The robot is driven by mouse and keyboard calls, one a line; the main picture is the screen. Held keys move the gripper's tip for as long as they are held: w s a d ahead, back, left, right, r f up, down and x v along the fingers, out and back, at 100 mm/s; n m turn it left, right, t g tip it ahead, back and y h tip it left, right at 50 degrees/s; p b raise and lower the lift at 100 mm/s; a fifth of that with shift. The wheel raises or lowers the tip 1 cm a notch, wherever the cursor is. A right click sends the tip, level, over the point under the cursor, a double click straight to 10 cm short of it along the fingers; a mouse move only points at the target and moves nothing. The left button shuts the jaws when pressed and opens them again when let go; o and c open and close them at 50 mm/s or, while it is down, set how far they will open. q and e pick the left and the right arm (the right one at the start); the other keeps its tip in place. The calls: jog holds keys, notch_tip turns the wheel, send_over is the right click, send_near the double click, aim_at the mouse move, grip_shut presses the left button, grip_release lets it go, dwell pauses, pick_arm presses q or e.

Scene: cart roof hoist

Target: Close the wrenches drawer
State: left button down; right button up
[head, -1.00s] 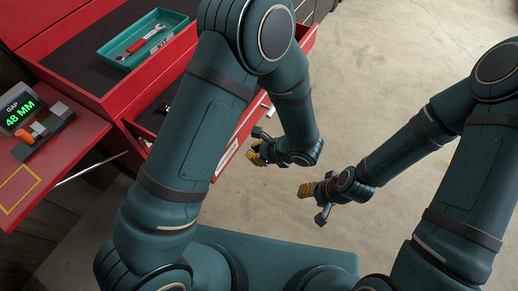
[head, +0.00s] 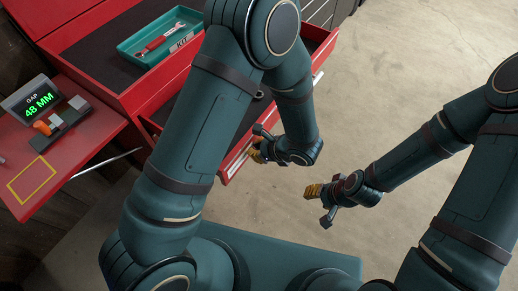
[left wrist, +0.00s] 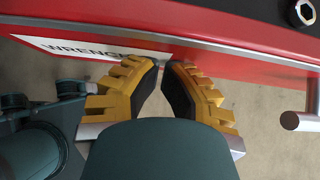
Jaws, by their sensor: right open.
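The wrenches drawer (head: 231,168) is a red drawer pulled out from the tool cart, partly hidden behind my left arm. In the left wrist view its red front (left wrist: 232,72) crosses the top, with a white label (left wrist: 65,48) reading "WRENC…", the rest covered by my finger. A silver handle (left wrist: 312,98) shows at the right edge there. My left gripper (head: 258,150) is at the drawer front; its yellow fingertips (left wrist: 162,66) are together, empty, over the label's end. Whether they touch the front I cannot tell. My right gripper (head: 318,206) is open and empty, right of the drawer.
A teal tray (head: 134,58) labelled KIT holds a red-handled wrench (head: 160,38) on the cart top (head: 92,82). A red side shelf (head: 78,150) carries a gap display (head: 36,104) reading 48 MM. The concrete floor (head: 410,60) right of the drawer is clear.

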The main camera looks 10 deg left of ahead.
pick_arm(q)
jog(key=w+a+b, duration=0.1)
jog(key=w+a, duration=0.2)
jog(key=a, duration=0.6)
jog(key=w+a+b, duration=0.2)
jog(key=w+a, duration=0.2)
jog(key=a, duration=0.6)
jog(key=w+a+b, duration=0.1)
jog(key=w+a, duration=0.2)
jog(key=a, duration=0.7)
jog(key=shift+w+a+b, duration=0.1)
jog(key=shift+w+b, duration=0.15)
jog(key=shift+b, duration=0.05)
jog(key=shift+w+a, duration=0.3)
jog(key=shift+a, duration=0.5)
pick_arm(e)
jog(key=shift+w+f, duration=0.2)
jog(key=shift+f, duration=1)
jog(key=shift+w+f, duration=0.2)
jog(key=shift+f, duration=1)
